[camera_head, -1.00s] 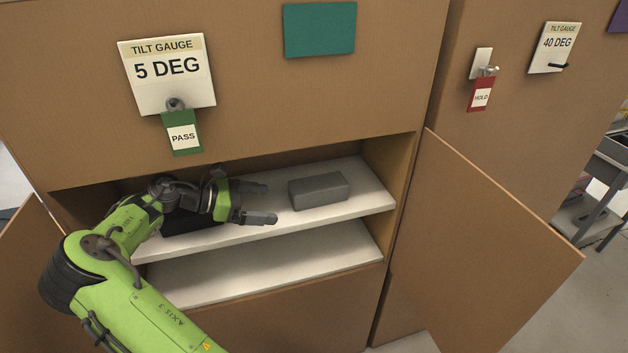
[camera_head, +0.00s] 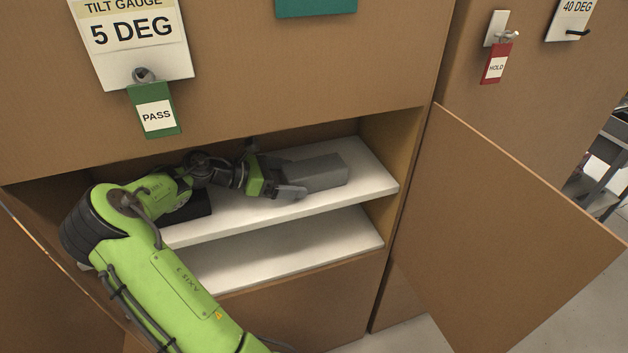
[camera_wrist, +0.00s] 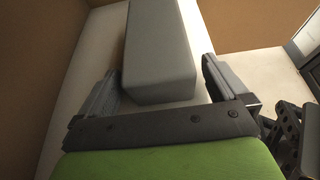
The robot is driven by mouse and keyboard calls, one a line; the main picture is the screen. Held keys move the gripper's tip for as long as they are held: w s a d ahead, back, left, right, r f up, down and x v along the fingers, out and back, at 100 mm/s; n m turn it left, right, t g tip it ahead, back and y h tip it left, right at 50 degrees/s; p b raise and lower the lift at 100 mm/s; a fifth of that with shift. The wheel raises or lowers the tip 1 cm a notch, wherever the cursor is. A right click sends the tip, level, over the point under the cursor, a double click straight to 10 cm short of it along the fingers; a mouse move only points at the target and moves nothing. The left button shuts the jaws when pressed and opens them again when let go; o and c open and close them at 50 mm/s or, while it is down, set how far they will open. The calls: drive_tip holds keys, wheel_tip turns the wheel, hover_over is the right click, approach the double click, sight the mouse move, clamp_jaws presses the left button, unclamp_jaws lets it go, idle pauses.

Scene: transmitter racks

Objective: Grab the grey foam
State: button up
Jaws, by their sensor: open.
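The grey foam (camera_head: 317,171) is a rectangular block lying on the upper white shelf (camera_head: 371,181) inside the cabinet. My gripper (camera_head: 280,176) is at the block's left end, level with the shelf. In the wrist view the grey foam (camera_wrist: 158,55) extends away from me, its near end just reaching between the two fingers of my gripper (camera_wrist: 160,90). The fingers are open, one on each side, with a visible gap to the block on both sides. In the head view the far finger is mostly hidden.
A black object (camera_head: 190,207) sits on the shelf under my arm. A lower white shelf (camera_head: 290,250) is bare. The open right door (camera_head: 510,230) and cabinet walls bound the opening. A green PASS tag (camera_head: 155,112) hangs above.

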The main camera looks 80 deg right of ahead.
drive_tip(key=x, duration=0.2)
drive_tip(key=shift+s+d+f, duration=0.1)
drive_tip(key=shift+s+f, duration=0.05)
drive_tip(key=shift+f, duration=0.1)
drive_tip(key=shift+r, duration=0.1)
drive_tip(key=c, duration=0.9)
drive_tip(key=shift+c, duration=0.2)
